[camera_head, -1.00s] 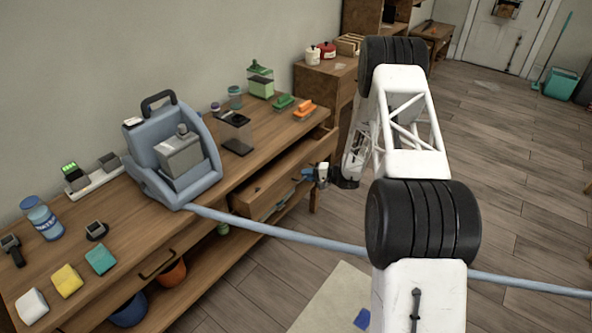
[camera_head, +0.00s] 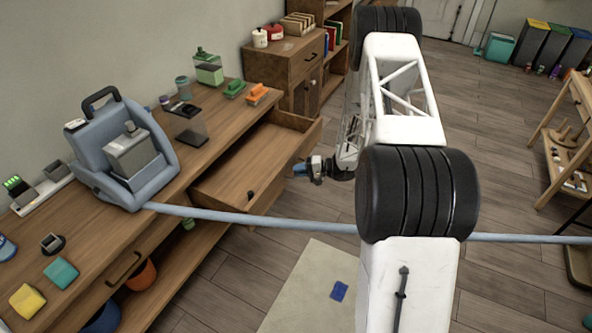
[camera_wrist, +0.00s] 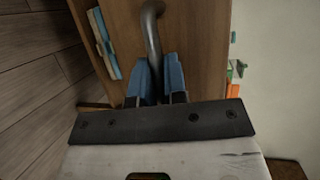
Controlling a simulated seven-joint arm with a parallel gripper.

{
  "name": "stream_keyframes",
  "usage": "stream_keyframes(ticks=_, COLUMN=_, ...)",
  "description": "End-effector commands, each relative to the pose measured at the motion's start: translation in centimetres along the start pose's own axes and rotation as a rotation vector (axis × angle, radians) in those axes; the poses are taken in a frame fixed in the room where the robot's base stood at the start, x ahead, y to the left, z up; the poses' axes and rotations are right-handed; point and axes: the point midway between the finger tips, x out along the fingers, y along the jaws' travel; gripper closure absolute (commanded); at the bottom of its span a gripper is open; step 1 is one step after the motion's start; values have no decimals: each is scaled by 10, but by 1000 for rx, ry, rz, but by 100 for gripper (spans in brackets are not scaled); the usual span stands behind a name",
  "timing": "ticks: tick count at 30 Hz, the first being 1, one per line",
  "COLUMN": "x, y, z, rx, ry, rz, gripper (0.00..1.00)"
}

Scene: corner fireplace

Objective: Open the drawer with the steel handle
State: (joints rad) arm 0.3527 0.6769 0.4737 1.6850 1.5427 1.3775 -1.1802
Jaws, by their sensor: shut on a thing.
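The wooden drawer (camera_head: 240,172) at the far right end of the workbench is pulled well out, and its inside shows. Its front panel (camera_head: 306,146) faces my arm. My gripper (camera_head: 312,169) is at that front. In the wrist view, the blue fingers of my gripper (camera_wrist: 158,80) are shut on the curved steel handle (camera_wrist: 152,28), which stands out from the wooden front (camera_wrist: 200,45). The handle is hidden or too small to make out in the head view. A small dark thing (camera_head: 250,196) shows at the drawer's near side.
The workbench (camera_head: 85,265) holds a blue-grey machine (camera_head: 95,150), whose hose (camera_head: 260,221) crosses in front of the drawer. Another drawer with a dark handle (camera_head: 123,269) is shut at left. A cabinet (camera_head: 280,75) stands behind.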

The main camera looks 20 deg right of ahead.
Motion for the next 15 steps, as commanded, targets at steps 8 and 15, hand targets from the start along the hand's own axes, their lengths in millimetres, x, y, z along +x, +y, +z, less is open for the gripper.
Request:
stream_keyframes(ticks=8, x=0, y=0, z=-2, rx=-1, ry=2, rz=0, gripper=78)
stream_keyframes(ticks=15, x=0, y=0, z=-1, rx=-1, ry=1, rz=0, gripper=78)
